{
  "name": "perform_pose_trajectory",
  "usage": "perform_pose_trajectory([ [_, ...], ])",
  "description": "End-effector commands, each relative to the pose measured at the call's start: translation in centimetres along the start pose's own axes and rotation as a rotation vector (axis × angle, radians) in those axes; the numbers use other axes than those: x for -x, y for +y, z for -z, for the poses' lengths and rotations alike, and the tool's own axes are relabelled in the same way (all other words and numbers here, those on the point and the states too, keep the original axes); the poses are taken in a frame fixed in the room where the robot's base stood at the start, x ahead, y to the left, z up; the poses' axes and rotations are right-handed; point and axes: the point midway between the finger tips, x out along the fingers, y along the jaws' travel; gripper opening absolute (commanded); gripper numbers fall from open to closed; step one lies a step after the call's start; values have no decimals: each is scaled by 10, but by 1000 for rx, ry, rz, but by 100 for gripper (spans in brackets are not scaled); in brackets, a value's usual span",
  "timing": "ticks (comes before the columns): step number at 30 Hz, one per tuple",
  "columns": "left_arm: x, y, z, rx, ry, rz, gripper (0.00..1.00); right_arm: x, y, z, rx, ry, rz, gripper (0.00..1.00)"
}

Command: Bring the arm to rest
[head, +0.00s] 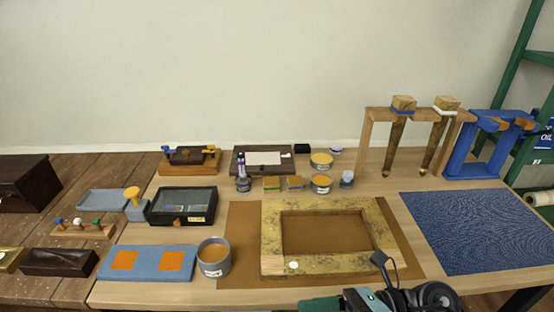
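Part of my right arm (432,296), dark with some teal, shows at the bottom edge, right of centre. A small black piece (382,260) rises from it over the front right corner of a gilt frame (270,232); I cannot tell if it touches the frame. The fingertips cannot be made out clearly, so I cannot tell whether this gripper is open or shut. My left arm and gripper are not in view. The gilt frame lies flat on a brown mat (240,260), with a small white round spot on its front rail.
A grey cup (214,257) and a blue pad with orange squares (148,263) stand left of the mat. Behind are a dark glass-lidded box (183,206), tins and small blocks. A wooden rack (420,115) with gilt legs stands back right. A blue mat (480,230) at right is clear.

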Motion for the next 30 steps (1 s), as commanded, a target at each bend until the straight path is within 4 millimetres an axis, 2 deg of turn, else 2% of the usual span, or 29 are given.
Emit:
perform_pose_trajectory([
  [2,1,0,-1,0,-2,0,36,-1,2,-7,-209,-222,-44,76],
  [6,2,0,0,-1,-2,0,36,18,-17,-13,-596,-599,-86,76],
  [8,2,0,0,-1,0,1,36,32,-32,-7,-774,-757,-92,76],
  [11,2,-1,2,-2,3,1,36,58,-61,20,-1078,-1016,-90,76],
  [14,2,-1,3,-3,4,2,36,84,-89,68,-1390,-1269,-69,76],
  [18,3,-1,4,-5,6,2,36,108,-109,154,-1779,-1571,-18,76],
  [21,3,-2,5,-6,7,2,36,116,-110,216,-2012,-1748,25,76],
  [24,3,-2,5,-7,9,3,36,118,-102,266,-2195,-1882,64,76],
  [27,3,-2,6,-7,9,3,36,117,-93,301,-2323,-1976,95,76],
  [30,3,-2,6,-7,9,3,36,116,-87,320,-2396,-2026,112,76],
])
